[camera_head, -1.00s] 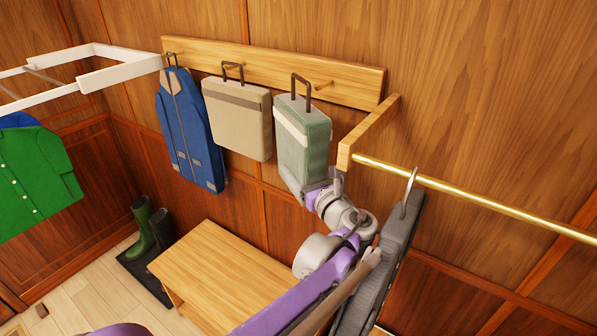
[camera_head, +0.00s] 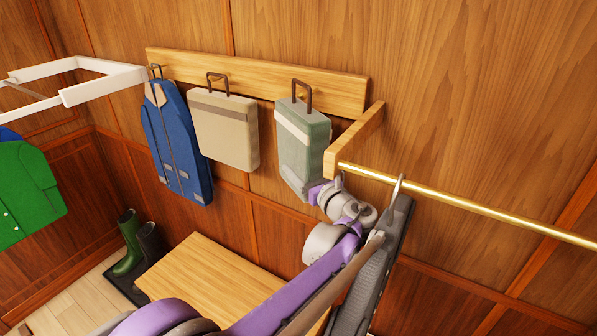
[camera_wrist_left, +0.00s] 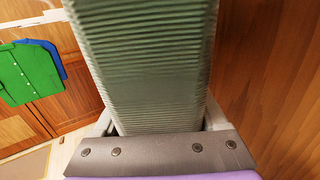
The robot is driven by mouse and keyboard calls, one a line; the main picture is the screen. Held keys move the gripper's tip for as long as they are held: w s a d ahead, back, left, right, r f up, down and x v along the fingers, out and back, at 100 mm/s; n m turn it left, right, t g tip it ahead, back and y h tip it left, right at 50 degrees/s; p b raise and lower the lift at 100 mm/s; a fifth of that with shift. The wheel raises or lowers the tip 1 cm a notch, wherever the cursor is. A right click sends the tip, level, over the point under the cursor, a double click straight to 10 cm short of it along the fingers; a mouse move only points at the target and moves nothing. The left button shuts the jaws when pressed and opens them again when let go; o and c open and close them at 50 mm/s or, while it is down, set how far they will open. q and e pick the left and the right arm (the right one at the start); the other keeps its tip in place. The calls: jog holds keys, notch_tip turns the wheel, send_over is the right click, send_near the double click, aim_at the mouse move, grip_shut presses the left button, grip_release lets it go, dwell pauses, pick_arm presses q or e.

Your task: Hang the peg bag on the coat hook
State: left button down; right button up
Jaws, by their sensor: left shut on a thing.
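The peg bag (camera_head: 304,150) is a grey-green box-like bag with a pale band and a brown loop handle on top. It hangs upright in front of the wooden hook rail (camera_head: 345,86). My left gripper (camera_head: 322,195) is shut on its lower right part; the ribbed side of the bag (camera_wrist_left: 150,70) fills the middle of the left wrist view. The coat hook (camera_head: 301,96) shows as a small peg tip inside the handle loop. I cannot tell whether the loop is around the hook or only in front of it. My right gripper is not in view.
A beige bag (camera_head: 225,135) and a blue jacket (camera_head: 175,140) hang left on the rail. A wooden bracket (camera_head: 355,140) with a brass rod (camera_head: 480,206) stands close right. A dark hanging garment (camera_head: 375,270) is beside my arm. A bench (camera_head: 205,275) is below.

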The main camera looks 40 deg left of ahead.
pick_arm(q)
jog(key=shift+w, duration=0.45)
jog(key=shift+w+f+b, duration=0.45)
jog(key=shift+w+f, duration=0.05)
jog(key=shift+f, duration=0.45)
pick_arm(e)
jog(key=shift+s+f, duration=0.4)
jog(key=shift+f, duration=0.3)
